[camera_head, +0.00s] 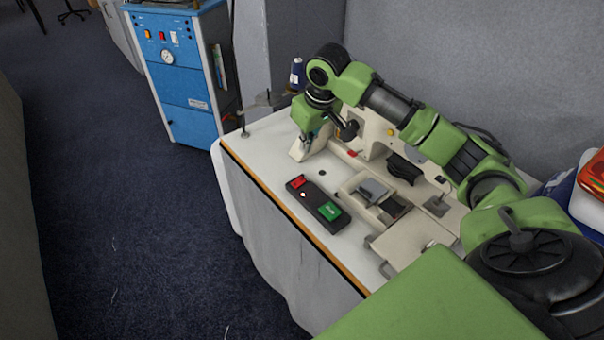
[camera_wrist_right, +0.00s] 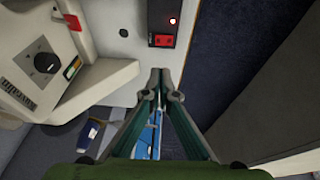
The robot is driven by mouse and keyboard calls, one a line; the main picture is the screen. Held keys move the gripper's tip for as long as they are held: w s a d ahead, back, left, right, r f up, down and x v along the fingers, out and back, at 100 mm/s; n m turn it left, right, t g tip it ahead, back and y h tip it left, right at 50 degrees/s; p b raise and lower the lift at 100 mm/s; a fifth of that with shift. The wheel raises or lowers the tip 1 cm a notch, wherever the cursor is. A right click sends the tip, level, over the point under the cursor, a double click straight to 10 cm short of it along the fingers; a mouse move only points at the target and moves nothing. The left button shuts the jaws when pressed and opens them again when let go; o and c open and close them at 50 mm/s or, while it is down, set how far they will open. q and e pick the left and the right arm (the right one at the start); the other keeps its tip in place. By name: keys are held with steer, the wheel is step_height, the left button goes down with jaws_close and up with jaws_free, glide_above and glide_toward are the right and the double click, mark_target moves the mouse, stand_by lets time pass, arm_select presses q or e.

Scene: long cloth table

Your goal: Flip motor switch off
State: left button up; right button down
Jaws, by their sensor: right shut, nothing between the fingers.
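The motor switch (camera_head: 314,203) is a dark box on the white tabletop near its front edge. It has a red button (camera_head: 297,183) at its far end and a green button (camera_head: 329,211) at its near end. My left gripper is not in view.
A cream sewing machine (camera_head: 370,150) stands on the table (camera_head: 262,152) right beside the switch, under my right arm. A thread spool (camera_head: 296,74) stands behind it. A blue cabinet (camera_head: 180,75) stands beyond the table. Dark carpet (camera_head: 110,200) lies open at the left.

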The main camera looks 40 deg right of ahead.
steer(key=p, duration=0.2)
glide_toward(301, 179)
steer(key=x, duration=0.5)
steer(key=shift+w+a, duration=0.2)
steer(key=shift+w, duration=0.05)
steer(key=shift+d+f+p, duration=0.1)
steer(key=shift+f+p, duration=0.2)
steer(key=shift+f, duration=0.55)
steer(key=shift+d+f+p, duration=0.1)
steer(key=shift+f+p, duration=0.05)
steer(key=shift+p, duration=0.25)
